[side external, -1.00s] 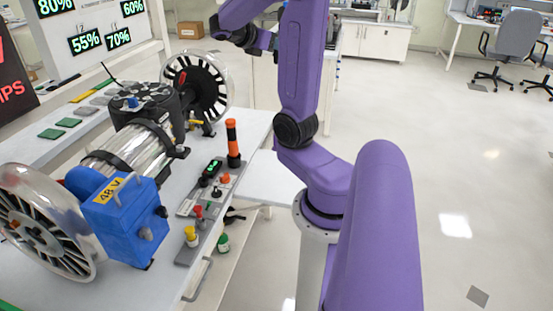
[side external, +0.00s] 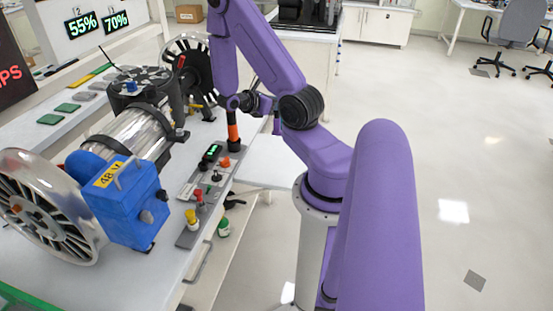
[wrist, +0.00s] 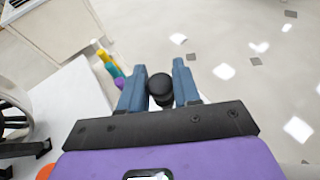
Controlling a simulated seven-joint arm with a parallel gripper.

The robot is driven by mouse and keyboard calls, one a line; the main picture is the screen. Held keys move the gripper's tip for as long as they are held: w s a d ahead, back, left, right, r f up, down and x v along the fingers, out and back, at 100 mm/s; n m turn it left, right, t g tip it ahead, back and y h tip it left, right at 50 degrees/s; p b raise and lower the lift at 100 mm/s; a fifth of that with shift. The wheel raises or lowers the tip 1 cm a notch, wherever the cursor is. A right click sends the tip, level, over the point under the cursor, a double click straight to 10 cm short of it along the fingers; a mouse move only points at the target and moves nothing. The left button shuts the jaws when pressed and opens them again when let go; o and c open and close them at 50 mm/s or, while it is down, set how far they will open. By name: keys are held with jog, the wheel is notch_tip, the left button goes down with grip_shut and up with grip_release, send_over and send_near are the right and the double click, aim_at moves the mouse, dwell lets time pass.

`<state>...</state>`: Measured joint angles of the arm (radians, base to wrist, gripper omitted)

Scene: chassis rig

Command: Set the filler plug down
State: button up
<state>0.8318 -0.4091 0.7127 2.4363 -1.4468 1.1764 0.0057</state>
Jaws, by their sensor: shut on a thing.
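In the wrist view, my gripper (wrist: 159,75) has its two blue fingers closed on a small dark round piece, which I take to be the filler plug (wrist: 160,88). It sits between the fingers, with bright floor visible beyond. In the side view, the end of my arm is above the right edge of the bench, near the orange and black upright cylinder. The fingers and plug cannot be made out there.
The bench carries a blue 48 V box (side external: 130,203), spoked wheels (side external: 50,205) and a grey control strip (side external: 205,195) with coloured knobs. The orange and black cylinder (side external: 234,132) stands at its far end. Green pads (side external: 50,119) lie on the back shelf.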

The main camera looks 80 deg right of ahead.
notch_tip(320, 180, down, 17)
dwell(0.9)
jog(key=shift+f, duration=0.15)
jog(key=o, duration=1)
jog(key=shift+w+r, duration=0.1)
jog(key=shift+r, duration=0.1)
jog(key=shift+o, duration=0.2)
jog(key=v, duration=0.7)
jog(key=shift+a, duration=0.2)
